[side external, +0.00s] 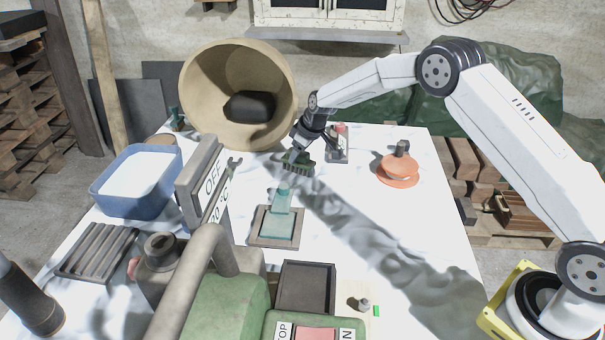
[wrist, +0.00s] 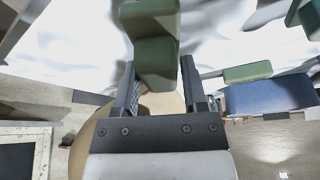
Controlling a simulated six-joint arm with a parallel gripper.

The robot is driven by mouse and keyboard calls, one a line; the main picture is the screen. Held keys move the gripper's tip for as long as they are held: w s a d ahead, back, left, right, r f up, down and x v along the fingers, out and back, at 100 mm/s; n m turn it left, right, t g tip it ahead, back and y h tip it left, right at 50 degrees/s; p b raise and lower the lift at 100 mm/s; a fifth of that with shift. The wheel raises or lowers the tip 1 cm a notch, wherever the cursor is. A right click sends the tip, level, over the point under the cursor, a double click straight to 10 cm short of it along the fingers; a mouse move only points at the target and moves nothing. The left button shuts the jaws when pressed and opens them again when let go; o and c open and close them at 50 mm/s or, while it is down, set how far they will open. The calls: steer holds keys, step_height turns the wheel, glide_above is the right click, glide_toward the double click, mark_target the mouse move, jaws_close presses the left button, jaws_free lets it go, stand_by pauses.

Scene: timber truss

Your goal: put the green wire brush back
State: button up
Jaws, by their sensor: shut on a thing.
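The green wire brush (side external: 298,162) is held at the far middle of the white-covered table, with its dark bristles facing down. My gripper (side external: 302,150) is shut on it from above. I cannot tell whether the bristles touch the table. In the wrist view the brush's green body (wrist: 156,50) sits between the two fingers of my gripper (wrist: 160,75), and its bristles are not clear there.
A tan tub (side external: 200,80) lies tipped behind the brush, with a dark lump inside. A small bottle holder (side external: 337,155) stands close right. A teal piece (side external: 282,200) stands on a square base in front. A blue bin (side external: 122,198) is left; a green machine (side external: 225,305) fills the foreground.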

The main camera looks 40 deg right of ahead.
steer(key=shift+f, duration=0.2)
steer(key=o, duration=1.1)
steer(key=shift+v, duration=1.1)
steer(key=v, duration=1)
steer(key=shift+w, duration=0.1)
steer(key=shift+a, duration=0.1)
